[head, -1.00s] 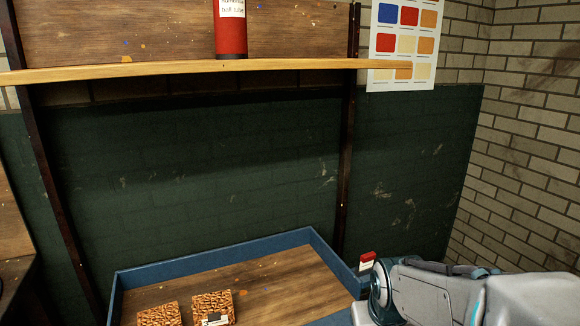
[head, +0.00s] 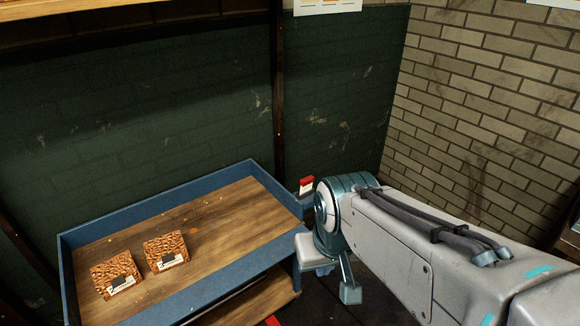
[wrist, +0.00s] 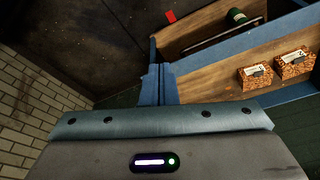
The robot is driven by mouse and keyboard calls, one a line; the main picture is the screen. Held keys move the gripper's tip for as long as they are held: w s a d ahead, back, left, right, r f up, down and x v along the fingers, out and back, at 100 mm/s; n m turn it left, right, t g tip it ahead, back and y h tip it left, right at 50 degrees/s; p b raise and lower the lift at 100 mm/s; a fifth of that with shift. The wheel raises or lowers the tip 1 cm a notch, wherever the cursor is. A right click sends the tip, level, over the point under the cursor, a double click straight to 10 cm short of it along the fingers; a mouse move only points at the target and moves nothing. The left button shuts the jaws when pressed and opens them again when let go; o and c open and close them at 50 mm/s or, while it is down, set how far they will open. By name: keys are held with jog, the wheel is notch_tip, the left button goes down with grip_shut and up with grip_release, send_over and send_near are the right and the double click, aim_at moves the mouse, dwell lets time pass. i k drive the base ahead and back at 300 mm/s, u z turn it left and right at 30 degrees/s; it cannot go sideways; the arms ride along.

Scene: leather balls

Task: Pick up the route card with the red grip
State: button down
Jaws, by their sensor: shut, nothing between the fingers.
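The route card with the red grip (head: 306,185) stands at the right side of the blue-rimmed tray, beside my arm. Its red top and a strip of pale card show; its lower part is hidden by the tray edge and my arm. My gripper (wrist: 160,66) shows in the wrist view with its two blue fingers together and nothing between them. It is below and to the right of the card in the head view, mostly hidden by my arm. I cannot make out the card in the wrist view.
The blue-rimmed tray (head: 160,205) holds two brown patterned blocks with labels (head: 117,273) (head: 166,252). Below it is a wooden lower shelf with a green round object (wrist: 236,17). A red patch (wrist: 170,16) lies beyond. A dark upright and brick walls (head: 480,90) stand behind.

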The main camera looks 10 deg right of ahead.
aim_at(306, 183)
jog(key=k, duration=0.3)
jog(key=z, duration=0.8)
jog(key=i, duration=0.75)
jog(key=u, duration=0.4)
jog(key=i, duration=0.65)
jog(key=u, duration=0.45)
